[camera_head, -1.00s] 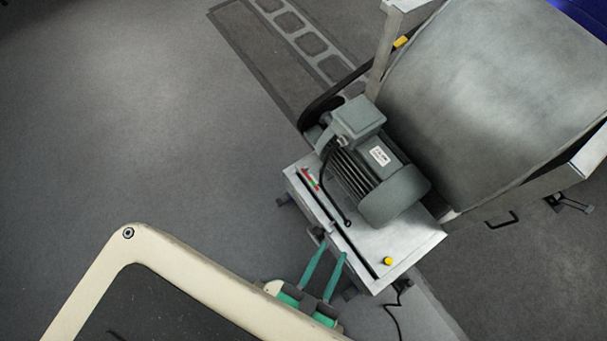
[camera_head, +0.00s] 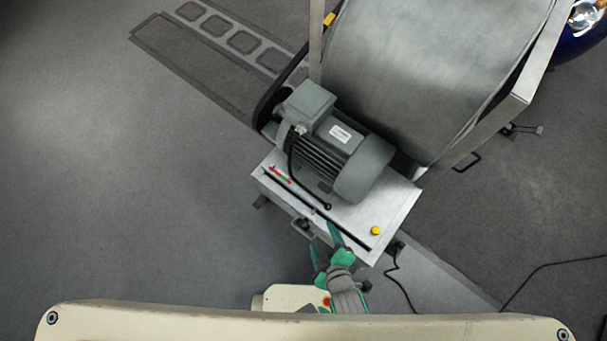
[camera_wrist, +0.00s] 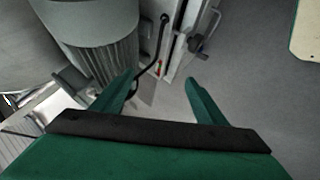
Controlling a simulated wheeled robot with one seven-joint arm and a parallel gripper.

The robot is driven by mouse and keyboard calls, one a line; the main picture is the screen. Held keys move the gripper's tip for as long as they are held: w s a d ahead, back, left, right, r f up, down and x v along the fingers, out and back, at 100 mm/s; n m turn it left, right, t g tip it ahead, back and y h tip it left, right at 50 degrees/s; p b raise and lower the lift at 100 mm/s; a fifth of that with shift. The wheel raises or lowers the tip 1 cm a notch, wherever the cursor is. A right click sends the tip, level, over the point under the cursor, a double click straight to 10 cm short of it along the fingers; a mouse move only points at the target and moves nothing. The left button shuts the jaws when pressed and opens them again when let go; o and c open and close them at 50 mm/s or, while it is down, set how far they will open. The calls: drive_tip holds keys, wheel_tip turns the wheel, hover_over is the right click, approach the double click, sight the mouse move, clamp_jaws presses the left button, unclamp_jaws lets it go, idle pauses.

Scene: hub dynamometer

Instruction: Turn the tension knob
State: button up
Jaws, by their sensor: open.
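The tension knob (camera_head: 303,227) appears to be the small dark handle on a bracket at the front edge of the machine's metal bench. It also shows in the wrist view (camera_wrist: 197,43), up and to the right of my fingers. My gripper (camera_head: 324,236) has green fingers and is at the bench's front edge, just right of the knob. In the wrist view my gripper (camera_wrist: 160,78) has its fingers spread with nothing between them. The fingers appear apart from the knob.
A grey motor (camera_head: 335,145) stands on the bench (camera_head: 395,205), with a large roller (camera_head: 430,75) behind it. A yellow button (camera_head: 376,230) and small red and green controls (camera_head: 280,174) sit on the bench top. A black cable (camera_head: 392,262) hangs at right. The floor at left is clear.

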drive_tip(key=w+f+n+g, duration=0.4)
drive_tip(key=w+f+n, duration=0.3)
drive_tip(key=f+n, duration=0.15)
drive_tip(key=n+g+h, duration=0.2)
drive_tip(key=n+g, duration=0.2)
drive_tip(key=n, duration=0.4)
hover_over(304, 224)
drive_tip(key=shift+m, duration=0.25)
drive_tip(key=f, duration=0.5)
drive_tip(key=shift+s+d+f, duration=0.1)
drive_tip(key=shift+d+f, duration=0.1)
drive_tip(key=shift+f, duration=0.1)
drive_tip(key=f, duration=1)
drive_tip(key=shift+w+a, duration=0.25)
drive_tip(key=shift+a, duration=0.05)
drive_tip(key=shift+r, duration=0.1)
drive_tip(key=c, duration=1)
